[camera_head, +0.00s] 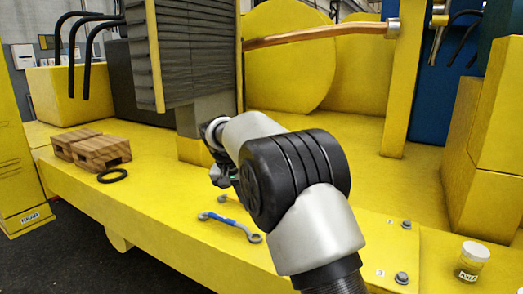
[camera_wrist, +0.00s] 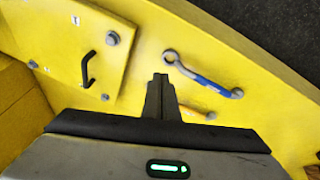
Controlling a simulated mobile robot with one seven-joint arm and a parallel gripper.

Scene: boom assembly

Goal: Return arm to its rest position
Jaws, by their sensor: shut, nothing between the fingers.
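My gripper (camera_wrist: 160,78) is shut and empty in the wrist view, its dark fingers together above the yellow deck. In the head view my arm reaches up from the bottom and bends left, and the gripper is mostly hidden behind its black joint.
A yellow panel (camera_wrist: 88,52) has a black handle and bolts. Wooden blocks (camera_head: 90,148) and a black ring (camera_head: 112,176) lie on the deck at left. A labelled jar (camera_head: 472,262) stands at front right. A ribbed grey column (camera_head: 195,50) rises behind the arm. An orange pipe (camera_head: 320,36) crosses above.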

